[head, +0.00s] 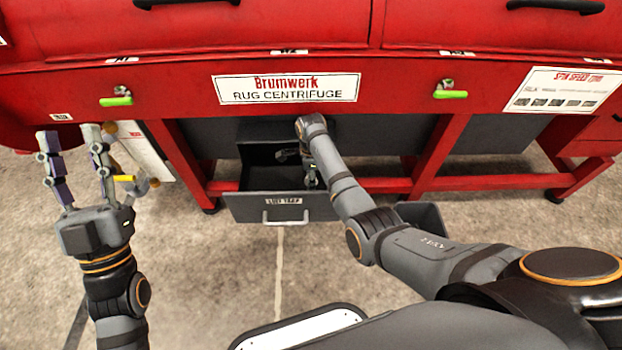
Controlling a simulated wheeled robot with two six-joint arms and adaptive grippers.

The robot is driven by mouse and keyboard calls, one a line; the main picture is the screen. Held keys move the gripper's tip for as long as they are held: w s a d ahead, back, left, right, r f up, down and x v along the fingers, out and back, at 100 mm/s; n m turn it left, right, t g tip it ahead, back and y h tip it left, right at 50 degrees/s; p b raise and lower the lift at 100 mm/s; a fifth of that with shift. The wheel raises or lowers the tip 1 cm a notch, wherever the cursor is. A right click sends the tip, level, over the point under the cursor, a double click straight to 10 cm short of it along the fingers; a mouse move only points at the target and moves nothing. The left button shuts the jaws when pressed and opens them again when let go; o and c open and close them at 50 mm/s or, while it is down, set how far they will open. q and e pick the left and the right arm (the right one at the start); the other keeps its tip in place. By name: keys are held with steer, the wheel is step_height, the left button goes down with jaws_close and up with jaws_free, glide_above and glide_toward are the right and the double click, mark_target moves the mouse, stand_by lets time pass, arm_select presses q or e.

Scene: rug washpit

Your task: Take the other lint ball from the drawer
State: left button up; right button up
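The lint trap drawer (240,207) is pulled out below the red rug centrifuge, with a label and a pale handle on its front. My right arm reaches down over the drawer's right side. My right gripper (298,168) is inside the drawer, partly hidden by its own arm, and I cannot tell whether it holds anything. I see no lint ball; the drawer's dark inside is partly covered by my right arm. My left gripper (70,134) is at the left, fingers spread and empty, well away from the drawer.
The centrifuge (190,88) spans the back, with red legs and a low rail (480,184) on both sides of the drawer. Green-handled valves (117,101) stick out from its front. A grey bin (424,217) stands right of the drawer. The concrete floor (200,270) in front is clear.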

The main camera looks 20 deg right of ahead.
step_height(320, 180, up, 2)
steer(key=shift+r+p, duration=0.2)
steer(key=shift+p, duration=0.4)
arm_select(q)
steer(key=w+f+n+g+y+p, duration=0.15)
steer(key=f+g, duration=0.35)
steer(key=f, duration=0.5)
steer(key=w+f+g, duration=0.3)
steer(key=f+g, duration=0.2)
steer(key=f, duration=0.5)
arm_select(e)
step_height(320, 180, up, 2)
steer(key=shift+r, duration=0.1)
steer(key=shift+r+p, duration=0.3)
steer(key=shift+r, duration=0.65)
steer(key=shift+r+p, duration=0.3)
steer(key=shift+r, duration=0.45)
arm_select(q)
steer(key=s+f+g, duration=0.4)
steer(key=f, duration=0.4)
steer(key=s+f+g, duration=0.3)
steer(key=s+f, duration=0.1)
steer(key=f, duration=0.4)
steer(key=shift+s+d+g, duration=0.3)
steer(key=shift+s+g, duration=0.05)
steer(key=shift+g, duration=0.05)
